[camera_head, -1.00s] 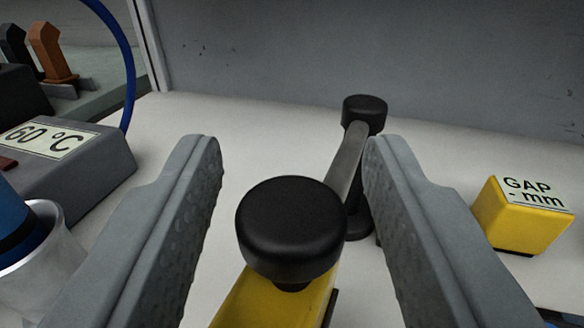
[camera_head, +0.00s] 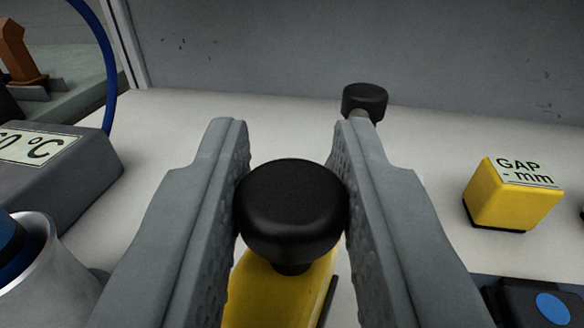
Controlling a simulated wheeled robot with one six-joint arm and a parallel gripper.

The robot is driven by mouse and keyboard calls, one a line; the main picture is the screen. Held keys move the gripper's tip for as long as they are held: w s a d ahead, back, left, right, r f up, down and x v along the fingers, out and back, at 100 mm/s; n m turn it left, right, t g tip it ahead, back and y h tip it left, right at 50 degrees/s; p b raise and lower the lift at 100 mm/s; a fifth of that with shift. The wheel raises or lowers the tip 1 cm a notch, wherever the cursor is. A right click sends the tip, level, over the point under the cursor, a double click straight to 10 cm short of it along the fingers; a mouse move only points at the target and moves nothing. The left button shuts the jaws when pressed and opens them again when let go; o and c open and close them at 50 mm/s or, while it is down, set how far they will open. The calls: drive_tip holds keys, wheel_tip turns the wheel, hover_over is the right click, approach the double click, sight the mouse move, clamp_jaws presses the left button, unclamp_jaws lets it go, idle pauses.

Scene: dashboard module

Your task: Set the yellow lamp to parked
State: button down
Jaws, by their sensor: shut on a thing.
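The yellow lamp (camera_head: 277,292) is at the bottom centre, with a round black knob (camera_head: 291,207) on top of its yellow part. My gripper (camera_head: 291,180) is shut on the black knob, one grey finger pressed on each side. Behind the knob stands a black-capped post (camera_head: 364,101). The fingers hide most of this post and the bar running to it. The lower part of the lamp is out of the picture.
A yellow block marked "GAP - mm" (camera_head: 512,195) stands at right. A dark panel with a blue button (camera_head: 554,308) is at lower right. A grey box with a °C label (camera_head: 60,170) and a white cup (camera_head: 35,262) are at left. A grey wall (camera_head: 350,45) closes the back.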

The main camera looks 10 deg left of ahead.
drive_tip(key=shift+w+a+m+h, duration=0.4)
drive_tip(key=shift+a+m+h, duration=0.45)
drive_tip(key=shift+h, duration=0.4)
drive_tip(key=shift+w+a+m+h, duration=0.4)
drive_tip(key=shift+a+m+h, duration=0.4)
drive_tip(key=shift+h, duration=0.4)
drive_tip(key=shift+w+a+m+h, duration=0.4)
drive_tip(key=shift+a+m+h, duration=0.45)
drive_tip(key=shift+h, duration=0.4)
drive_tip(key=c, duration=1.3)
unclamp_jaws()
drive_tip(key=shift+o, duration=0.2)
drive_tip(key=v, duration=1.7)
drive_tip(key=shift+s+a+r, duration=0.2)
drive_tip(key=shift+r, duration=0.1)
drive_tip(key=shift+c, duration=0.4)
